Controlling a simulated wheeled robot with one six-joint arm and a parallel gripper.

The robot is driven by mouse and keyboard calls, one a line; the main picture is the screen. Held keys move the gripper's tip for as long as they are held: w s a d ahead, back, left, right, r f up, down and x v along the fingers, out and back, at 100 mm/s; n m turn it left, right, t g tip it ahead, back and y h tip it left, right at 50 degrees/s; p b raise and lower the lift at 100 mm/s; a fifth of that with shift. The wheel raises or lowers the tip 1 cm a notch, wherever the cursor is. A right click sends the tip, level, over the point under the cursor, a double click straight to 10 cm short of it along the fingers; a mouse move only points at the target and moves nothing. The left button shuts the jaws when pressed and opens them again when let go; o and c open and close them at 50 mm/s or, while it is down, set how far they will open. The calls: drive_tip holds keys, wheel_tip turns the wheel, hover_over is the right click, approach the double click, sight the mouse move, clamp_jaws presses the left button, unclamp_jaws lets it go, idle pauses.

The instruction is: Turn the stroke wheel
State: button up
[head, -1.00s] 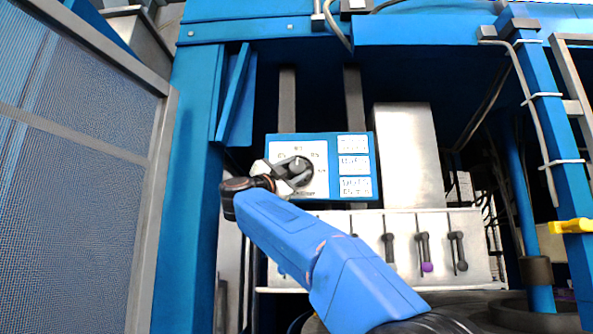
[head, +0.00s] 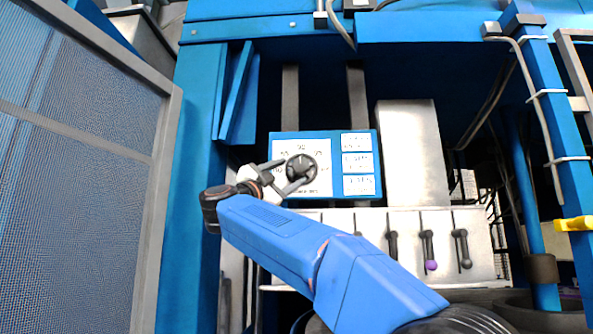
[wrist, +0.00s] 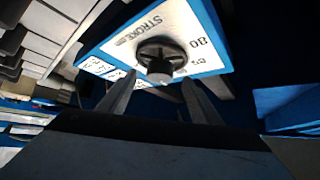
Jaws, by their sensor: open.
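The stroke wheel (head: 302,168) is a dark round knob on a white dial plate (head: 318,188) set in a blue box. I cannot tell whether a fingertip touches the rim.
White labels (head: 357,163) fill the box's right side. Below is a pale panel (head: 330,222) with several levers, one with a purple knob (head: 431,265). A mesh guard (head: 75,190) stands at left. A blue post (head: 560,120) with a yellow handle (head: 574,224) stands at right.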

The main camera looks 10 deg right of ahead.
drive_tip(key=v, duration=1)
drive_tip(key=shift+s+a+f, duration=0.15)
drive_tip(key=shift+s+a, duration=0.1)
